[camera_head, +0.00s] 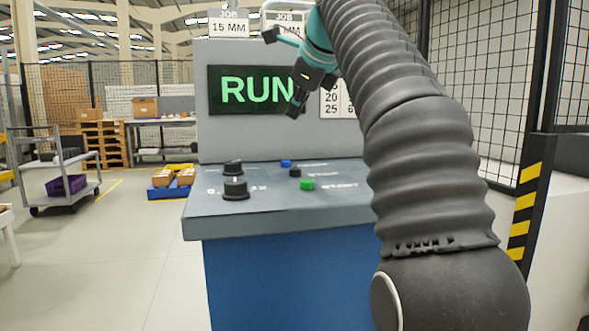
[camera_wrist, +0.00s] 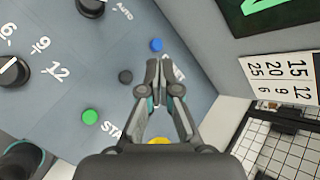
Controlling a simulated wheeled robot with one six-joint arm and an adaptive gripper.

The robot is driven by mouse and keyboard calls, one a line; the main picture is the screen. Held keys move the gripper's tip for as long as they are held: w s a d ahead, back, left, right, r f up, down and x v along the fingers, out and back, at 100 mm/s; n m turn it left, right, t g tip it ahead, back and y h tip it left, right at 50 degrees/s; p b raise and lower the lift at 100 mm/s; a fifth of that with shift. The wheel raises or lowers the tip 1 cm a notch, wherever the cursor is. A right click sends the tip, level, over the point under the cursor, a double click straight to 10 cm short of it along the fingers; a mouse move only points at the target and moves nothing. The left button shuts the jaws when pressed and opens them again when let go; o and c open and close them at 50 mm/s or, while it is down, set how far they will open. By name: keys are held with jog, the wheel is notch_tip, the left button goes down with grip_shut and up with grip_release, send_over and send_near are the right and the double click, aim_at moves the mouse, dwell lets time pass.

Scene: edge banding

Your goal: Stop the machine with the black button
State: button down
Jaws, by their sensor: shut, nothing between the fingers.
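The machine's console (camera_head: 270,211) has a grey sloped panel on a blue cabinet. A small black button (camera_head: 295,172) sits on it between a blue button (camera_head: 286,163) and a green button (camera_head: 307,185). In the wrist view the black button (camera_wrist: 125,77) is just left of my fingertips, with the blue button (camera_wrist: 156,45) above and the green button (camera_wrist: 89,117) below left. My gripper (camera_head: 294,113) is shut and empty, above the panel and apart from the buttons. It also shows in the wrist view (camera_wrist: 158,66). The screen (camera_head: 240,90) reads RUN in green.
Two black knobs (camera_head: 235,190) stand on the panel's left side. A number card (camera_head: 338,104) is on the upright back, partly behind my arm. A mesh fence (camera_head: 475,90) stands at the right. A trolley (camera_head: 62,170) stands on the floor at the left.

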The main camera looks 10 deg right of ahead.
jog(key=shift+f, duration=0.1)
jog(key=b, duration=0.2)
send_over(296, 170)
notch_tip(296, 170, down, 7)
jog(key=shift+s+a, duration=0.1)
jog(key=shift+f+b, duration=0.6)
jog(key=shift+f, duration=0.35)
dwell(1.0)
jog(key=shift+f, duration=0.3)
jog(key=shift+f+b, duration=0.4)
jog(key=shift+f, duration=0.05)
dwell(0.8)
dwell(0.4)
jog(key=shift+r+p, duration=0.9)
jog(key=shift+p, duration=0.2)
